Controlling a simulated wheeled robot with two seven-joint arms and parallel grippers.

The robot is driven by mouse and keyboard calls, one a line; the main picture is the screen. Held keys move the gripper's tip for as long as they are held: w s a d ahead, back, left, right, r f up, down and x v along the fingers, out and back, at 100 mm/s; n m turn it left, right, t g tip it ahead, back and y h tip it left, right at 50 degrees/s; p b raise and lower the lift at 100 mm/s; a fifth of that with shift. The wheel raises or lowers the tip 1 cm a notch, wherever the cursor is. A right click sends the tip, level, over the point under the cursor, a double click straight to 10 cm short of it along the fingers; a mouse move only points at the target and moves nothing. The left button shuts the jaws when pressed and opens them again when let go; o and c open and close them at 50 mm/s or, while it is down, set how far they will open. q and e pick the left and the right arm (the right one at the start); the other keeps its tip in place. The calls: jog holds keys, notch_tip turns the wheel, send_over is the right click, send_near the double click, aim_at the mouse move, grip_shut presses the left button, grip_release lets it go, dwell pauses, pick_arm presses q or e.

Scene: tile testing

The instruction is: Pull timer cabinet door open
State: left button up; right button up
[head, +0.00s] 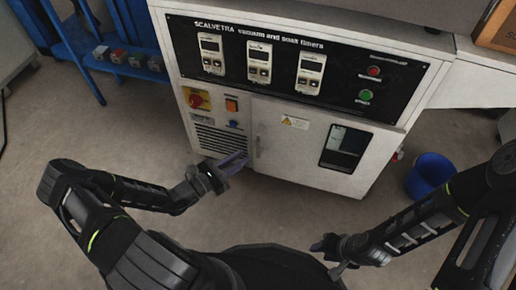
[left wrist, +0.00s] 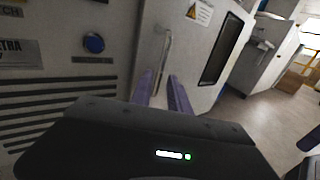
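The timer cabinet (head: 300,28) is a white unit with a black timer panel across its upper front. Its pale door (head: 285,147) has a warning label and a dark window; it looks closed or nearly so in the head view. The vertical bar handle (head: 257,146) is at the door's left edge and shows in the left wrist view (left wrist: 164,55). My left gripper (head: 240,161) is open, its purple fingers (left wrist: 164,88) apart and pointing at the handle's lower part. I cannot tell whether they touch it. My right gripper (head: 322,243) is low, away from the cabinet.
Left of the door are a red rotary switch (head: 197,100), a blue button (left wrist: 94,43) and vent slats (head: 219,140). A blue bucket (head: 430,174) stands on the floor at the right. A blue rack (head: 100,45) is at the left. The floor before the door is otherwise open.

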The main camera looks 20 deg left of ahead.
aim_at(258, 156)
pick_arm(q)
jog(key=b+x, duration=0.2)
jog(key=x, duration=0.6)
jog(key=shift+s, duration=0.1)
grip_shut()
dwell(1.4)
